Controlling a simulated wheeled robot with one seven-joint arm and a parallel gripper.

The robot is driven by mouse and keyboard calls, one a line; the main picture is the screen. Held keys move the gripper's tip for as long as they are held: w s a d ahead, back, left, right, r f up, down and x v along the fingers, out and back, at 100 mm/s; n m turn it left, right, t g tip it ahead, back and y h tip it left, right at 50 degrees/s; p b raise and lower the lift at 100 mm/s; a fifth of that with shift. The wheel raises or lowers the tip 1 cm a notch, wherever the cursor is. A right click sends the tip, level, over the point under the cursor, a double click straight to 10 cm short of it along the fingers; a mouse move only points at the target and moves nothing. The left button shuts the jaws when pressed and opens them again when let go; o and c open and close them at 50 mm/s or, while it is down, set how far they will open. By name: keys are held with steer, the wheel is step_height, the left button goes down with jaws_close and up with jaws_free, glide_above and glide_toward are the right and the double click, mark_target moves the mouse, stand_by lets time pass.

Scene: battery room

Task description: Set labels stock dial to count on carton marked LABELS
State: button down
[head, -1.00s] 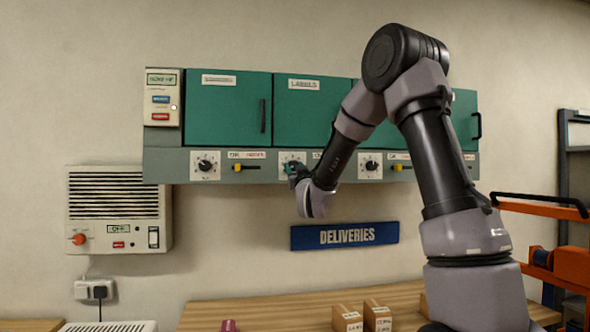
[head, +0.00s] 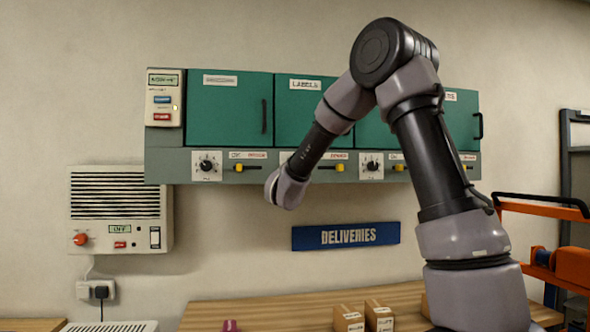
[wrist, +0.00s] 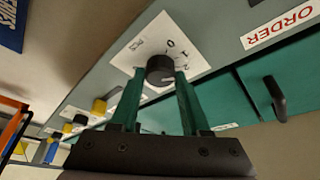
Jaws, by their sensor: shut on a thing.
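The labels stock dial (wrist: 160,69) is a round black knob on a white plate with printed numbers, 0, 1 and 2 readable, in the wrist view. My gripper (wrist: 159,78) is shut on this knob, one green finger on each side. I cannot tell which number the knob points to. In the head view my wrist hides the dial and the fingertips, below the green door marked LABELS (head: 305,84). Two small brown cartons (head: 348,318) (head: 378,315) stand on the wooden bench; their print is too small to read.
A blue DELIVERIES sign (head: 345,236) hangs below. A wall unit (head: 115,205) is at left, an orange frame (head: 570,268) at right.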

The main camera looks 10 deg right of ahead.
steer(key=m+g, duration=0.1)
steer(key=m, duration=0.3)
steer(key=m+g, duration=0.2)
steer(key=m, duration=0.2)
steer(key=m+g, duration=0.1)
steer(key=m, duration=0.2)
steer(key=shift+r+m, duration=0.25)
steer(key=shift+m, duration=0.15)
steer(key=shift+g, duration=0.3)
steer(key=shift+c, duration=1.9)
jaws_free()
steer(key=v, duration=1)
steer(key=shift+s, duration=0.4)
steer(key=shift+a, duration=0.1)
